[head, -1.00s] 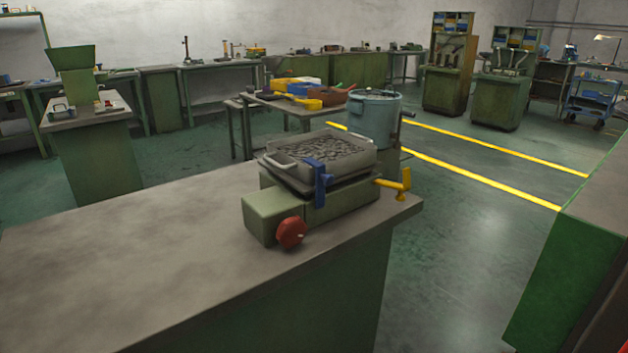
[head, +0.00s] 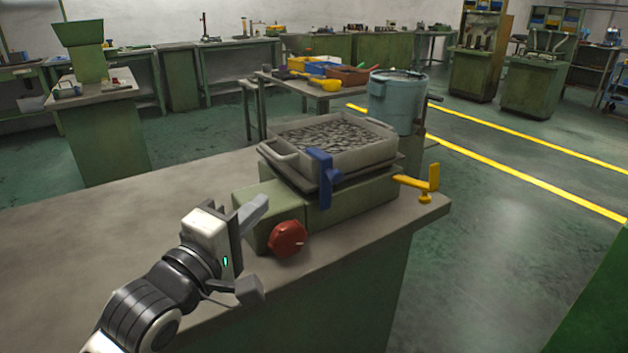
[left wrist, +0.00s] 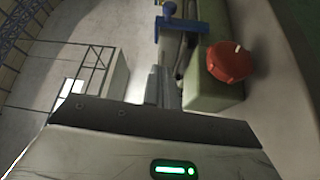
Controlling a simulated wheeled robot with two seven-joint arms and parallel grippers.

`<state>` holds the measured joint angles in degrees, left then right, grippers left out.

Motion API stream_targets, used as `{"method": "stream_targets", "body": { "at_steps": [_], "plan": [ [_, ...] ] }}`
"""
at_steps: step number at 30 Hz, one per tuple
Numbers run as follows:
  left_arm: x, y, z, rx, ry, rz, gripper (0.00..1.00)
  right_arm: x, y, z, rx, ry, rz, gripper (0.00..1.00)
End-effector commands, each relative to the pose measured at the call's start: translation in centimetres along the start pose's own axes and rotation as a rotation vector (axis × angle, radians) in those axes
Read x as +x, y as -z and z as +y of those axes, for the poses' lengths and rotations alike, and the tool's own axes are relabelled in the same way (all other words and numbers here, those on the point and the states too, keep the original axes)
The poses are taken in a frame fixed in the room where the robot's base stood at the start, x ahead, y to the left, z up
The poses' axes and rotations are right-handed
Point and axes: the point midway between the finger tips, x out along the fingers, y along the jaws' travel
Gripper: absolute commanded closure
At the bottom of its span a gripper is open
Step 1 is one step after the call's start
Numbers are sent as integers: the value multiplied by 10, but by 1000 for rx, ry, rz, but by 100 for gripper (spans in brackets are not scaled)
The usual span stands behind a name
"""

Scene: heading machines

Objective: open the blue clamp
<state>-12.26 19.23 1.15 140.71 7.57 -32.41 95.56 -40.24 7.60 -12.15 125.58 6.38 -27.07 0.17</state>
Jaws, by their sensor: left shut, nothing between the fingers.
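The blue clamp (head: 323,178) stands upright at the front edge of a grey tray (head: 355,158) filled with small metal pieces, on a green machine base (head: 345,202). In the left wrist view the blue clamp (left wrist: 177,24) shows at the top, beyond the fingertips. My left gripper (head: 256,207) is shut and empty. It is to the left and in front of the clamp, near the base's left end and apart from the clamp. In the left wrist view its fingers (left wrist: 164,86) point toward the clamp. My right gripper is not in view.
A red knob (head: 288,238) sits on the base's front, close to my left gripper and below the clamp. A yellow clamp (head: 418,184) sticks out at the right. The bench top (head: 130,240) is clear to the left. A blue-grey drum (head: 396,103) stands behind.

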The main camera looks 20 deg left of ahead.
Motion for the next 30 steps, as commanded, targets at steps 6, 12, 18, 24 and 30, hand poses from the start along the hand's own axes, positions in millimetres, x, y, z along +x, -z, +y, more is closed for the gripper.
{"method": "stream_targets", "body": {
  "at_steps": [6,12,18,24,30],
  "plan": [
    [27,0,2,3,-3,-1,100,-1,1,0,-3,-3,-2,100],
    [71,1,2,3,-2,1,100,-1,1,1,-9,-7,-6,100],
    [102,-10,0,-2,1,-3,100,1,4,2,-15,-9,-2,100],
    [107,-33,0,0,0,-2,100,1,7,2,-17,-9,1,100],
    [108,-39,0,1,0,-1,100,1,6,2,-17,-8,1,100]
  ]
}}
